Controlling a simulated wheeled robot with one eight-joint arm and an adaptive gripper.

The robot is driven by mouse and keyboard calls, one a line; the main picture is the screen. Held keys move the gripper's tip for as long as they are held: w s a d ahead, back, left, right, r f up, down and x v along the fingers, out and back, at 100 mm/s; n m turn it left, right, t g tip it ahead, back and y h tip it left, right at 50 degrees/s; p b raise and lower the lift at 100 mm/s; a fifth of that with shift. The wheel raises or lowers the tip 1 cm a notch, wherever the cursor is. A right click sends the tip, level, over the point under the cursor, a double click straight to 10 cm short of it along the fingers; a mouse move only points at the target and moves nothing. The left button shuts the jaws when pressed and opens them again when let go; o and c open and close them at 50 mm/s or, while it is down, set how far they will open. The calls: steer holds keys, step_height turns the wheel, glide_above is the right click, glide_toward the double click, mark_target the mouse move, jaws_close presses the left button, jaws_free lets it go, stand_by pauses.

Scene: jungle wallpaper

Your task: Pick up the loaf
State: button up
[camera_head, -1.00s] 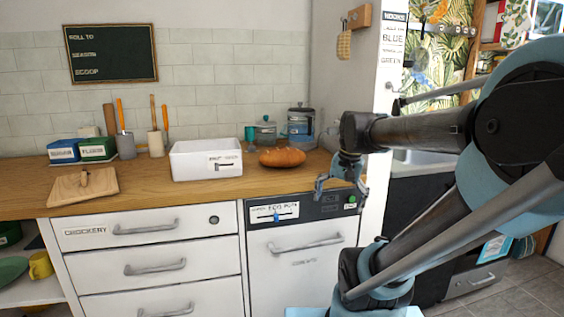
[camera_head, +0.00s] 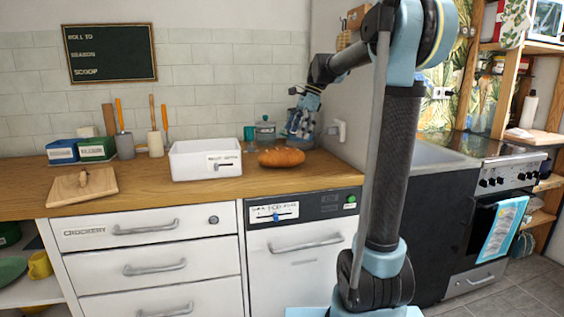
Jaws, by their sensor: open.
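The brown loaf (camera_head: 281,158) lies on the wooden counter, to the right of the white bin. My gripper (camera_head: 301,133) hangs pointing down above and slightly right of the loaf, apart from it. It is open and holds nothing that I can see. Its fingers overlap a glass jar behind, so their exact outline and their distance from the loaf are hard to tell.
The white bin (camera_head: 178,162) stands just left of the loaf. A lidded glass jar (camera_head: 265,133) and a green mug (camera_head: 249,133) stand behind it. A cutting board (camera_head: 70,187) lies far left on the counter (camera_head: 150,198). The right wall is close to my gripper.

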mark_target(282, 159)
steer(key=shift+w+a+r, duration=0.1)
steer(key=shift+w+a, duration=0.1)
steer(key=shift+w, duration=0.15)
steer(key=shift+w+a, duration=0.1)
steer(key=shift+a, duration=0.05)
steer(key=x, duration=1.1)
steer(key=shift+a+f, duration=0.3)
steer(key=shift+a, duration=0.1)
steer(key=c, duration=1.3)
